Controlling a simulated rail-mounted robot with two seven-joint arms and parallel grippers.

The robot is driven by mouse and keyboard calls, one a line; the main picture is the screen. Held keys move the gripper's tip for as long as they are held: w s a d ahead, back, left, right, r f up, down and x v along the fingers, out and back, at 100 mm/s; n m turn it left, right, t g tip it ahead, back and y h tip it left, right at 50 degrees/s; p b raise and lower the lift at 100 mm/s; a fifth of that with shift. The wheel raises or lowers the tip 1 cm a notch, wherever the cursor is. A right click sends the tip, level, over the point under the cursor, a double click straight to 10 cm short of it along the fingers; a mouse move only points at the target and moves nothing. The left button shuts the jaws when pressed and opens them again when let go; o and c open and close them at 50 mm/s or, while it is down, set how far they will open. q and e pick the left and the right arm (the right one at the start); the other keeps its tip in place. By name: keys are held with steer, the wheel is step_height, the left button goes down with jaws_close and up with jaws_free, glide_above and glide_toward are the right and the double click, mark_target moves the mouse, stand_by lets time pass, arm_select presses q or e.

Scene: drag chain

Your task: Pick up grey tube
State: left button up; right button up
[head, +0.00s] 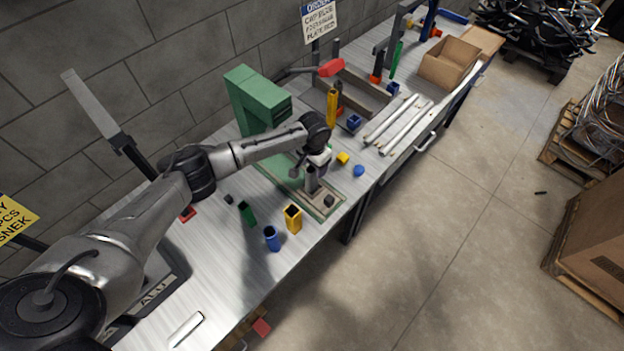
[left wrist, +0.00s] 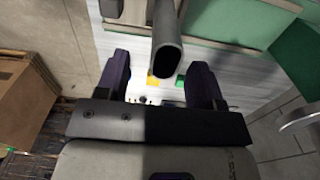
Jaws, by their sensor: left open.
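The grey tube (head: 312,181) stands on the base of the green press in the head view, directly under my left gripper (head: 316,160). In the left wrist view the grey tube (left wrist: 166,42) comes in from the top with its hollow end toward the camera. There it lies between the two dark fingers of my left gripper (left wrist: 159,82). The fingers are spread, with a visible gap to the tube on each side. My right gripper is in neither view.
The green press (head: 255,98) rises behind the gripper. A yellow piece (head: 343,158) and a blue piece (head: 359,170) lie to the right.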

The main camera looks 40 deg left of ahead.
mark_target(312, 180)
arm_select(q)
steer(key=shift+a+f, duration=0.15)
steer(key=shift+f, duration=1.05)
steer(key=shift+a+f, duration=0.15)
steer(key=shift+f, duration=1.05)
steer(key=shift+c, duration=0.4)
steer(key=c, duration=1)
steer(key=shift+r, duration=0.1)
